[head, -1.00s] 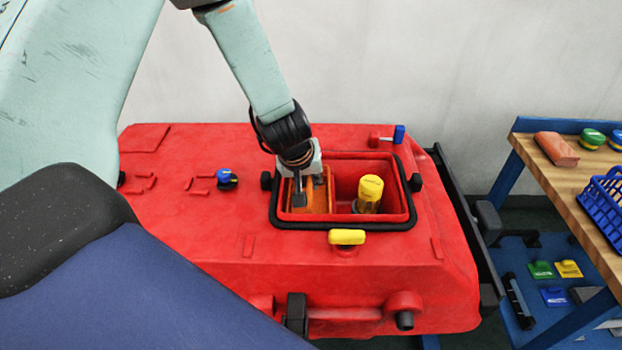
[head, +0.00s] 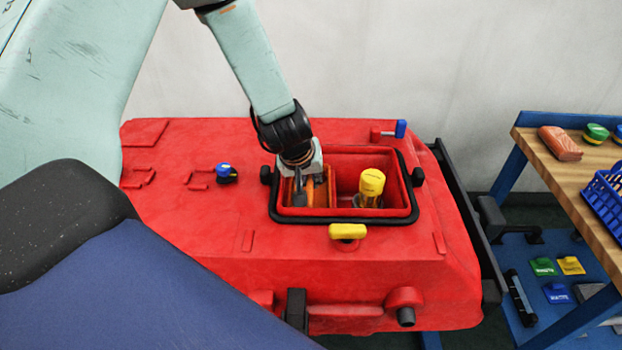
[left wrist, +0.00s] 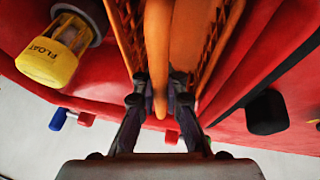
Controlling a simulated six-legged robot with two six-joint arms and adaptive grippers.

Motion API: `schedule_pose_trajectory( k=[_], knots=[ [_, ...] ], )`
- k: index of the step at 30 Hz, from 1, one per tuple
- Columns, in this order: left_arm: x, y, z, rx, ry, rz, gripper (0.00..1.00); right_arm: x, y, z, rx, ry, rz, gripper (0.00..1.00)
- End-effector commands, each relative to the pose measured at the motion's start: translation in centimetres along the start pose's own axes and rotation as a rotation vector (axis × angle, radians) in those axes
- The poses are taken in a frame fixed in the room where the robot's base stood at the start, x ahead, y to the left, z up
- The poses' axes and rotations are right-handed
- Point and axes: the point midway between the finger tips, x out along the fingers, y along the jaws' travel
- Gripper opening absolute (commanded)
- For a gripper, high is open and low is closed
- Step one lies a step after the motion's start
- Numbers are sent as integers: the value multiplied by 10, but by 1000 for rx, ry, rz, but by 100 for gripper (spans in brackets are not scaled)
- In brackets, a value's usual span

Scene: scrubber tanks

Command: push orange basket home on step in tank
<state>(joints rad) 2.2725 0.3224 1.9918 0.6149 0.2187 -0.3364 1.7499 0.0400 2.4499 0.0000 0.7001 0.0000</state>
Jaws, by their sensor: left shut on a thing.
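The orange basket (head: 320,197) is down inside the left part of the red tank's (head: 215,240) open well. My left gripper (head: 305,192) reaches down into the well from above. In the left wrist view the left gripper (left wrist: 160,92) is shut on the orange bar of the basket, with the basket's slotted walls (left wrist: 219,42) on both sides. The basket's bottom and the step are hidden. My right gripper is not in view.
A yellow-capped float (head: 371,184) stands in the well to the right of the basket. A black rim (head: 345,222) surrounds the opening, with a yellow knob (head: 347,231) at its front. A wooden bench (head: 565,170) with a blue basket (head: 606,195) stands at right.

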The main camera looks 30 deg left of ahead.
Motion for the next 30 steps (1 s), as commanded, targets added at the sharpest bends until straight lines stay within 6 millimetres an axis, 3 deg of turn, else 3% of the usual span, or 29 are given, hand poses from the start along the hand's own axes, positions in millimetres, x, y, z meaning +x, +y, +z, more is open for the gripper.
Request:
schedule_pose_trajectory(
  k=[30],
  knots=[
    [8,-2,3,2,0,0,0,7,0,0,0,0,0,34]
  ],
)
